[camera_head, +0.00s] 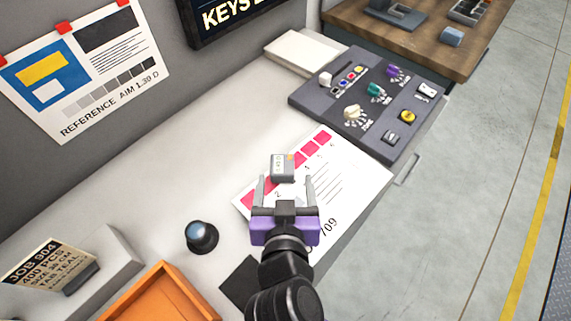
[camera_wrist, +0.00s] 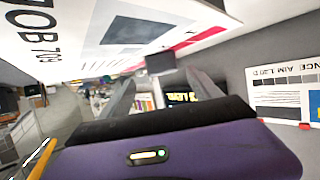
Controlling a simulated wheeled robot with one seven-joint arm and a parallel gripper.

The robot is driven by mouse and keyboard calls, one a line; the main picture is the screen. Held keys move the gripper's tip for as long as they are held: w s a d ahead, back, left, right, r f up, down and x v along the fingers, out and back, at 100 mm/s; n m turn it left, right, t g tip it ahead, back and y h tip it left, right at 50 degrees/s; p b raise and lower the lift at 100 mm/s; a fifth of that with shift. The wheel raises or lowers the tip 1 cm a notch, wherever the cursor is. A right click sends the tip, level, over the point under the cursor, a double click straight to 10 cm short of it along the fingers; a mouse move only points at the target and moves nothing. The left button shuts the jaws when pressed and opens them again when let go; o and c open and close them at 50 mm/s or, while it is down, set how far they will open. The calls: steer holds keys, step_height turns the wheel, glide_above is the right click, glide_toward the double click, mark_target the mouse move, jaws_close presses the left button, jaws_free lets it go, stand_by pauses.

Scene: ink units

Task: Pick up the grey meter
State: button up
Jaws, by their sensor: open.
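The grey meter (camera_head: 283,167) is a small box with a pale label face and an orange mark at its corner. It is on the white sheet with the red patches (camera_head: 345,195), on the light bench top. My gripper (camera_head: 285,181), with a purple body, is open. Its fingers point at the meter, which lies at or just beyond the fingertips; I cannot tell whether they touch. In the wrist view, a dark grey block that looks like the meter (camera_wrist: 160,62) shows just past the fingertips (camera_wrist: 160,78). Its underside is hidden.
A dark control panel (camera_head: 330,97) with coloured knobs stands at the back right. A black round loupe-like object (camera_head: 201,238) is left of my gripper. An orange tray (camera_head: 172,290) and a job-card stand (camera_head: 50,268) are at front left. Bench between is clear.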

mark_target(282, 168)
steer(key=x, duration=0.2)
steer(key=p+x, duration=0.1)
steer(key=x, duration=0.1)
steer(key=p+x, duration=0.1)
steer(key=x, duration=0.1)
steer(key=shift+w+a+r, duration=0.1)
steer(key=shift+w+a, duration=0.2)
steer(key=shift+w, duration=0.05)
steer(key=shift+c, duration=0.4)
jaws_close()
